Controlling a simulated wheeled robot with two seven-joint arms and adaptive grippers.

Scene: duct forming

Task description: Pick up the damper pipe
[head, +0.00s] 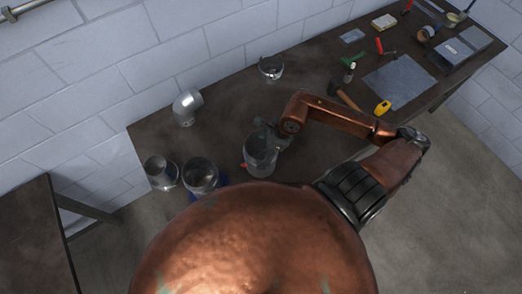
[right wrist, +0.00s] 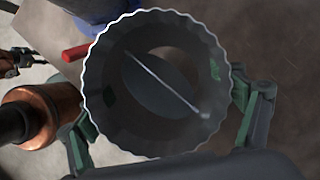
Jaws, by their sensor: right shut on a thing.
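The damper pipe (right wrist: 160,85) is a grey metal tube with a crimped rim. A disc and a thin rod show inside it in the right wrist view. My right gripper (right wrist: 163,125) is shut on the pipe, with one green-and-grey finger on either side of it. In the head view the damper pipe (head: 261,155) stands upright with its opening facing up, near the front edge of the dark table. My right gripper (head: 268,138) is partly hidden there. I cannot tell whether the pipe touches the table.
A pipe elbow (head: 187,107) and a short collar (head: 271,67) stand on the table (head: 225,125). Two more round metal pieces (head: 161,172) (head: 201,177) stand at its front left. A hammer (head: 345,98), a yellow tape (head: 382,108) and a metal sheet (head: 400,80) lie right.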

